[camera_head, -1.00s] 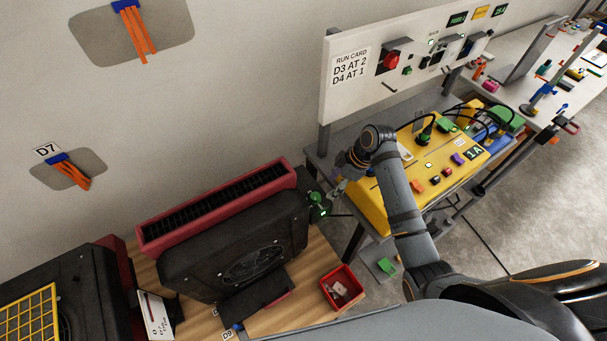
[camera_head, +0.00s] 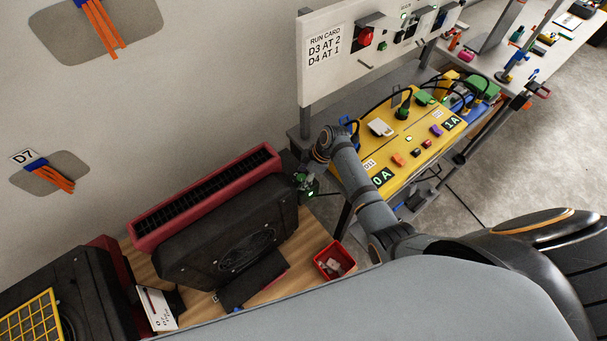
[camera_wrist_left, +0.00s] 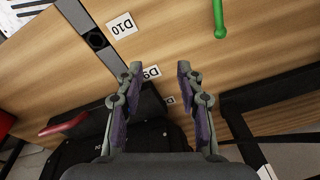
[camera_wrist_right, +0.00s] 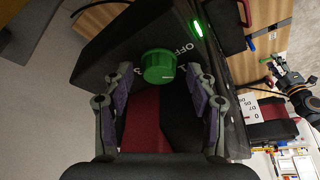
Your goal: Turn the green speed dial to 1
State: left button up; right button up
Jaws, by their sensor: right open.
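The green speed dial (camera_wrist_right: 158,66) is a round knob on the end of a dark housing in the right wrist view. "OFF" is printed to its right and another mark to its left, partly behind a finger; I cannot tell its setting. My right gripper (camera_wrist_right: 160,75) is open, its two fingers on either side of the dial; I cannot tell whether they touch it. In the head view the green dial (camera_head: 304,180) is small, at the right end of the black fan unit (camera_head: 225,240). My left gripper (camera_wrist_left: 160,67) is open and empty above the wooden bench.
A red bin (camera_head: 334,262) stands on the bench beside the fan unit. A yellow control box (camera_head: 405,140) sits on a table to the right, below a panel with a run card (camera_head: 325,47). A green rod (camera_wrist_left: 219,20) shows in the left wrist view.

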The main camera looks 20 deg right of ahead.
jog(key=shift+w, duration=0.1)
jog(key=shift+c, duration=1.1)
jog(key=c, duration=0.9)
jog(key=shift+c, duration=0.2)
jog(key=m+p, duration=0.2)
jog(key=p, duration=0.1)
jog(key=shift+s+a+r+t+h, duration=0.1)
jog(key=shift+s+r+t+h, duration=0.1)
jog(key=shift+r+t+h, duration=0.15)
jog(key=shift+m+t+p, duration=0.25)
jog(key=shift+m+p, duration=0.3)
jog(key=shift+m, duration=0.25)
jog(key=shift+w+f+m, duration=0.1)
jog(key=shift+f+m, duration=0.25)
jog(key=shift+m, duration=0.05)
pick_arm(q)
jog(key=r, duration=0.1)
jog(key=s+r, duration=0.1)
jog(key=r, duration=0.2)
jog(key=shift+s, duration=0.25)
